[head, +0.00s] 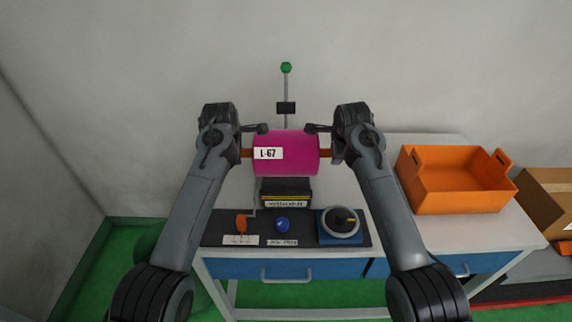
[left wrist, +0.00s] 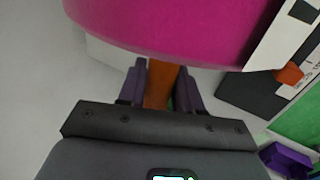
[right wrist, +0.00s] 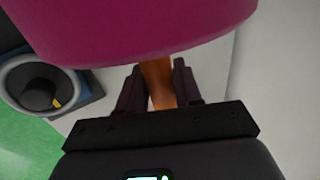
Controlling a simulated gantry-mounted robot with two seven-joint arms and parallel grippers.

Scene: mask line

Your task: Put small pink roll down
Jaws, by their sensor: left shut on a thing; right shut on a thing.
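The small pink roll (head: 287,163) carries a white label reading "L-67" and has an orange core end sticking out on each side. My left gripper (head: 246,152) is shut on the left core end, and the left wrist view shows this orange end (left wrist: 160,88) between the fingers. My right gripper (head: 327,152) is shut on the right core end, and the right wrist view shows that orange end (right wrist: 158,84) between its fingers. The roll is roughly level between both arms, behind the black machine block. Its underside is hidden, so I cannot tell whether it touches anything.
A control panel (head: 301,235) with an orange lever, blue button and round dial (head: 341,224) lies at the table's front. An orange crate (head: 455,194) stands right on the white table (head: 497,231). A green-topped pole (head: 286,88) rises behind the roll. A cardboard box (head: 546,198) is far right.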

